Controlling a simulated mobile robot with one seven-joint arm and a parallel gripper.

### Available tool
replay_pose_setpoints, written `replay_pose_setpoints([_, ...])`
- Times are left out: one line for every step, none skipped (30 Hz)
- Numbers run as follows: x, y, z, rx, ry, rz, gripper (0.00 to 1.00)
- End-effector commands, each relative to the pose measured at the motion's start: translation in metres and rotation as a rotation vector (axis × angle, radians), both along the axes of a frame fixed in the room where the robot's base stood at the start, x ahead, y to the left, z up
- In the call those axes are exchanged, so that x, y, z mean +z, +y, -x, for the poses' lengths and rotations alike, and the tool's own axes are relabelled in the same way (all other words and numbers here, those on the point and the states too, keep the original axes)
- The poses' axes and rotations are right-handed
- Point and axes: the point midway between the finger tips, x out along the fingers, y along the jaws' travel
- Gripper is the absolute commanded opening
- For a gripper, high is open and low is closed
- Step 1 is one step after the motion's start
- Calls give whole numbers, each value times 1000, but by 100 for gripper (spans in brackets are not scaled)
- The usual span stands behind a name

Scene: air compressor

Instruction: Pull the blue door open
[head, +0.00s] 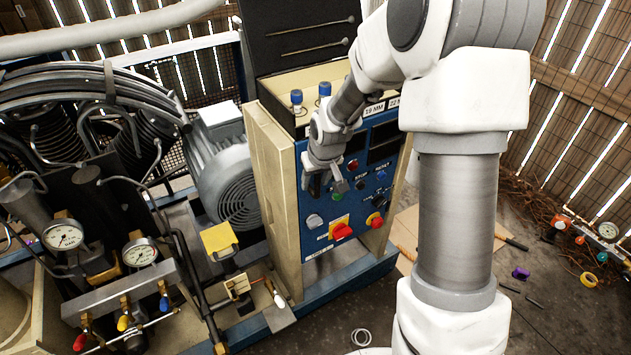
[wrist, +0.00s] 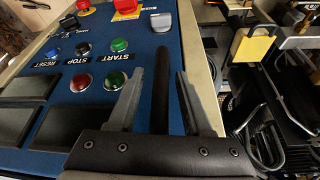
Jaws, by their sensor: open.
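The blue door (head: 318,224) is the front panel of the beige control cabinet and looks shut. It also fills the left of the wrist view (wrist: 62,103). A black upright bar handle (wrist: 161,70) stands near the door's edge. My gripper (head: 326,188) is at the upper left part of the door. In the wrist view my gripper (wrist: 160,78) is open, with one finger on each side of the handle. I see a gap between handle and fingers.
Buttons, including a green one (wrist: 120,45), and a red knob (head: 342,231) stick out of the door near my gripper. The cabinet side (head: 270,200) is at the left. A motor (head: 225,175) and gauges (head: 140,252) stand further left.

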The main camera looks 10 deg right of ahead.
Motion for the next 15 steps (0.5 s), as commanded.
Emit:
replay_pose_setpoints([-1,0,0,0,0,0,50])
replay_pose_setpoints([-1,0,-1,0,0,0,50])
replay_pose_setpoints([-1,0,0,0,0,0,50])
replay_pose_setpoints([-1,0,0,0,0,0,50])
replay_pose_setpoints([-1,0,0,0,0,0,50])
replay_pose_setpoints([0,0,0,0,0,0,50])
replay_pose_setpoints([0,0,0,0,0,0,50])
replay_pose_setpoints([0,0,0,0,0,0,46])
replay_pose_setpoints([0,0,0,0,0,0,39])
replay_pose_setpoints([0,0,0,0,0,0,33])
replay_pose_setpoints([0,0,0,0,0,0,28])
replay_pose_setpoints([0,0,0,0,0,0,21])
replay_pose_setpoints([0,0,0,0,0,0,15])
replay_pose_setpoints([0,0,0,0,0,0,10])
replay_pose_setpoints([0,0,0,0,0,0,3])
